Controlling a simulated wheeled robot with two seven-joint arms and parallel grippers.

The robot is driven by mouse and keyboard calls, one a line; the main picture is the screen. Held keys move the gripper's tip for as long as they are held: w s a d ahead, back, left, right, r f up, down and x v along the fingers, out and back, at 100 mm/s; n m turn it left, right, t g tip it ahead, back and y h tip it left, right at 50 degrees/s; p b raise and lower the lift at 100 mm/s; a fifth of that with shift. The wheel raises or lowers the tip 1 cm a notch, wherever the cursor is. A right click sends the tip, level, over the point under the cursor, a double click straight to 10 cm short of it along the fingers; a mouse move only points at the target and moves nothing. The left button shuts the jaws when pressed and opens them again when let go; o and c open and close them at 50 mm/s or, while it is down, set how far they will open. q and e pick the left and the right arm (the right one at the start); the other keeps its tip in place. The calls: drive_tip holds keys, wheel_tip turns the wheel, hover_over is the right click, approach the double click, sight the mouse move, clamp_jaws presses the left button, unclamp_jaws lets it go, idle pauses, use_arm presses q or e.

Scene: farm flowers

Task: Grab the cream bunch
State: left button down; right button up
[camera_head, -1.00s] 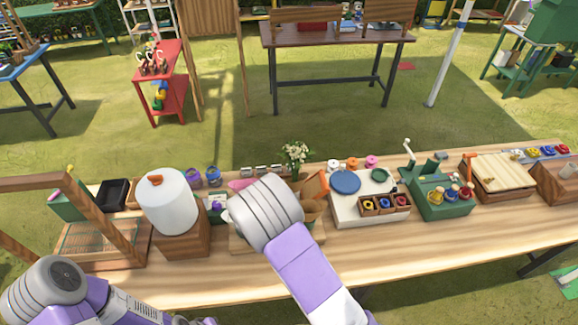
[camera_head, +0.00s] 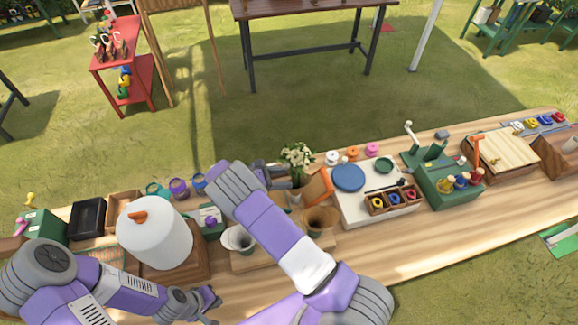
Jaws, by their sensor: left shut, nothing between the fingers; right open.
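The cream bunch (camera_head: 297,157) is a cluster of white flowers with green leaves, standing upright near the back edge of the wooden table, left of the orange piece. My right gripper (camera_head: 283,176) is open and points right at the bunch, with its fingers just left of the leaves and stems. I cannot tell whether the stems are between the fingers. My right wrist hides part of the table behind it. My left gripper (camera_head: 212,304) is shut and empty, low at the front of the table below the white drum.
The white drum (camera_head: 155,232) stands on a wooden block at left. The orange piece (camera_head: 318,187) and a white board (camera_head: 375,207) with a blue disc are right of the bunch. The front right tabletop is clear.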

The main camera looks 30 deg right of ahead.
use_arm(q)
drive_tip(key=shift+w, duration=0.15)
drive_tip(key=shift+r, duration=0.2)
drive_tip(key=shift+s+r+p, duration=0.2)
drive_tip(key=shift+r+p, duration=0.65)
drive_tip(key=shift+p, duration=0.05)
use_arm(e)
drive_tip(key=x, duration=0.7)
drive_tip(key=shift+d+f+m, duration=0.25)
drive_tip(key=shift+f+m, duration=0.15)
drive_tip(key=shift+s, duration=0.1)
clamp_jaws()
drive_tip(key=shift+r, duration=0.1)
